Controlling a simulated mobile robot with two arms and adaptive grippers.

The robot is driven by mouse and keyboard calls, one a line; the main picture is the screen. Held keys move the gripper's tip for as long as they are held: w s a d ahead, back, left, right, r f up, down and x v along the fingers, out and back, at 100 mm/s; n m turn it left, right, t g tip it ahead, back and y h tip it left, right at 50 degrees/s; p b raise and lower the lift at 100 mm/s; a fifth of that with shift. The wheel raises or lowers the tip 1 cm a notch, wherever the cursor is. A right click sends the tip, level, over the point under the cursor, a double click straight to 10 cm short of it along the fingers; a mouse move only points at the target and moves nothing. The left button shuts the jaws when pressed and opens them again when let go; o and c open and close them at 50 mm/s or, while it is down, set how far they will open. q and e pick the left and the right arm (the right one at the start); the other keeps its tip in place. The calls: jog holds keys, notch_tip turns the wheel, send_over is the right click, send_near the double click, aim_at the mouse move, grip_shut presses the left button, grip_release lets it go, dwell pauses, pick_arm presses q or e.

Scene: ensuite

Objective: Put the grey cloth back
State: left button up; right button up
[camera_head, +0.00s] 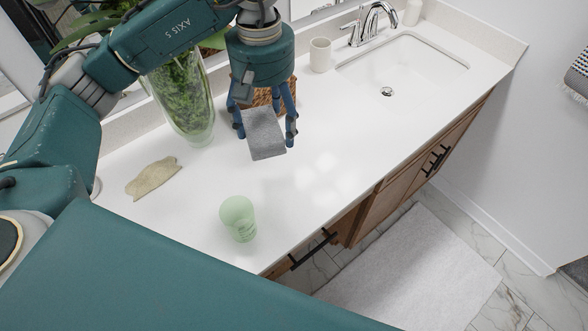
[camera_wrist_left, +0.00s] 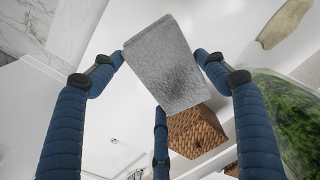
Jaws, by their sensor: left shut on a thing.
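The grey cloth (camera_head: 264,134) is a folded rectangle held by my left gripper (camera_head: 264,122) above the white counter, in front of a brown woven basket. In the left wrist view the cloth (camera_wrist_left: 170,65) lies between the blue fingers of my left gripper (camera_wrist_left: 160,85), which are closed on it. The woven basket (camera_head: 262,97) is partly hidden behind the gripper and cloth; it also shows in the left wrist view (camera_wrist_left: 196,130). My right gripper is not in view.
A glass vase with greenery (camera_head: 185,100) stands left of the gripper. A beige flat object (camera_head: 153,177) and a pale green ribbed object (camera_head: 238,217) are on the counter (camera_head: 330,145). A white cup (camera_head: 320,54), sink (camera_head: 400,68) and faucet (camera_head: 372,22) are at the back right.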

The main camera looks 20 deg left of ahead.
pick_arm(q)
jog(key=shift+d, duration=0.2)
jog(key=shift+s+f, duration=0.15)
jog(key=shift+f, duration=0.5)
jog(key=shift+s+f, duration=0.15)
jog(key=shift+f, duration=0.45)
notch_tip(320, 180, down, 12)
jog(key=p, duration=0.3)
jog(key=shift+w+f, duration=0.1)
jog(key=shift+f, duration=0.7)
notch_tip(320, 180, down, 3)
jog(key=shift+f+p, duration=0.1)
jog(key=shift+p, duration=0.45)
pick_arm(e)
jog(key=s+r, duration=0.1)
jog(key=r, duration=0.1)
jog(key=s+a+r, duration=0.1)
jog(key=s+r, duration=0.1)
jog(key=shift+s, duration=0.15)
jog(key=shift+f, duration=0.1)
